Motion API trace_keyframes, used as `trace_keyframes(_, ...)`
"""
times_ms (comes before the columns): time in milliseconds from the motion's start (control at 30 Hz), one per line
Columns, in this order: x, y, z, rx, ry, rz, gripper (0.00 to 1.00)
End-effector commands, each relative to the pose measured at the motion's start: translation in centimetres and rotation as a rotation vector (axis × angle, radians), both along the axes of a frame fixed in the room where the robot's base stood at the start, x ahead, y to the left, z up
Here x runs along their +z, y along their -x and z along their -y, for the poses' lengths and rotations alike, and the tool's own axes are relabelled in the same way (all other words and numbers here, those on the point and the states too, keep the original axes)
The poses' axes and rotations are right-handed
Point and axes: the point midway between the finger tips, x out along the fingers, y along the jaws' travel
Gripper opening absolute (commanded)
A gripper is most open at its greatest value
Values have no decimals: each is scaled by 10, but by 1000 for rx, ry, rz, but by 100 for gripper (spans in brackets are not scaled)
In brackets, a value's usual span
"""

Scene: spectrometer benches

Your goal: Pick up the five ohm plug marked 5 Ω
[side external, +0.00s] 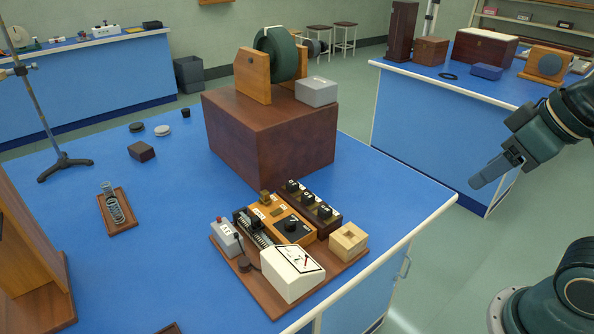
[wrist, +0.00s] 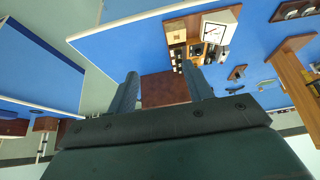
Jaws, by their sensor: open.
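I cannot read a 5 Ω mark in either view. Several black-topped plugs or knobs with small white labels (side external: 308,197) stand in a row on a dark wooden box. Beside it is an orange-brown box (side external: 266,221) with a black knob (side external: 291,224) and a brass piece (side external: 265,197). These sit on a brown board (side external: 336,268), which shows small near the top of the wrist view (wrist: 176,37). My gripper (side external: 482,182) is high at the right, well clear of the board. In the wrist view its two fingers (wrist: 162,84) are apart with nothing between them.
A white meter (side external: 290,275), a pale wooden block (side external: 348,241) and a grey box with a red button (side external: 226,238) share the board. A large brown box (side external: 270,140) with a green coil stands behind.

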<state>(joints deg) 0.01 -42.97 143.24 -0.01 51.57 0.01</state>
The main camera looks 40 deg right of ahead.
Motion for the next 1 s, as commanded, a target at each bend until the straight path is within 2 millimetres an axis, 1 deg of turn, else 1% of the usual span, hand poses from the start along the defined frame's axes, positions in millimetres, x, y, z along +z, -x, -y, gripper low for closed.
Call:
trace_keyframes(267,3,-5,-1,18,4,-5,51)
trace_keyframes(367,7,-12,-3,47,10,-15,51)
trace_keyframes(467,13,-24,-7,95,20,-29,51)
trace_keyframes(567,19,-40,-11,160,31,-47,51)
trace_keyframes(800,33,-88,-20,344,59,-86,51)
trace_keyframes(1000,36,-130,-24,499,77,-115,51)
